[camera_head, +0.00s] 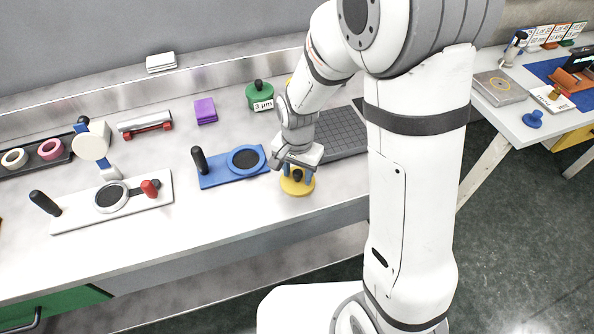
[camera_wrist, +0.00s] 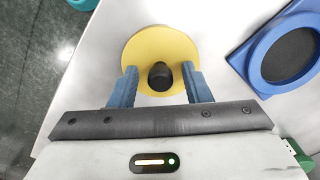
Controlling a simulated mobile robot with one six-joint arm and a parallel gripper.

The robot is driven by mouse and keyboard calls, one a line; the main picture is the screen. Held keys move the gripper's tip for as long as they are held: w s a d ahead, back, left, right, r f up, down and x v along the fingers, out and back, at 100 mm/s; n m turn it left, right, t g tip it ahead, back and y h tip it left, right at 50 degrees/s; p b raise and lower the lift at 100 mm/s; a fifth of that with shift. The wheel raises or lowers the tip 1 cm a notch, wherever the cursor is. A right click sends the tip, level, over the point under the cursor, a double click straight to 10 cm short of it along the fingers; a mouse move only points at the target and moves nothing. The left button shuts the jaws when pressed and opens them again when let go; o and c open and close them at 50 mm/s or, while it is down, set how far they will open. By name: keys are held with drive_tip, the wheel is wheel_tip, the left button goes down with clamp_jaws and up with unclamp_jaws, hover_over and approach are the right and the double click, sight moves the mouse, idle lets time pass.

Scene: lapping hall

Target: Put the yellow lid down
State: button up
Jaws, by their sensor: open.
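The yellow lid (camera_head: 299,187) is a round disc with a black knob, lying on the grey bench top close to its front edge. In the wrist view the yellow lid (camera_wrist: 145,48) is below my gripper, with its black knob (camera_wrist: 160,75) between the fingers. My gripper (camera_head: 297,172) is directly above the lid. Its blue fingers (camera_wrist: 160,88) stand apart on either side of the knob, with a gap to it on both sides. Whether the fingertips touch the disc cannot be told.
A blue plate with a dark round pad (camera_head: 244,160) lies left of the lid. A white plate with handles (camera_head: 111,199) is farther left. A green knobbed pot (camera_head: 260,96) and a dark grid mat (camera_head: 338,134) are behind. Bare bench lies between blue plate and front edge.

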sight(297, 172)
wheel_tip(297, 172, up, 12)
drive_tip(key=s+d+r+n+t, duration=0.1)
drive_tip(key=s+d+r+n, duration=0.2)
drive_tip(key=s+d, duration=0.3)
drive_tip(key=s+d+r+n+t, duration=0.1)
drive_tip(key=s+d+r+n, duration=0.1)
drive_tip(key=s+d, duration=0.4)
drive_tip(key=shift+s+d+r+n+t, duration=0.2)
drive_tip(key=shift+s+r+n+t, duration=0.1)
drive_tip(key=shift+s+r+n, duration=0.15)
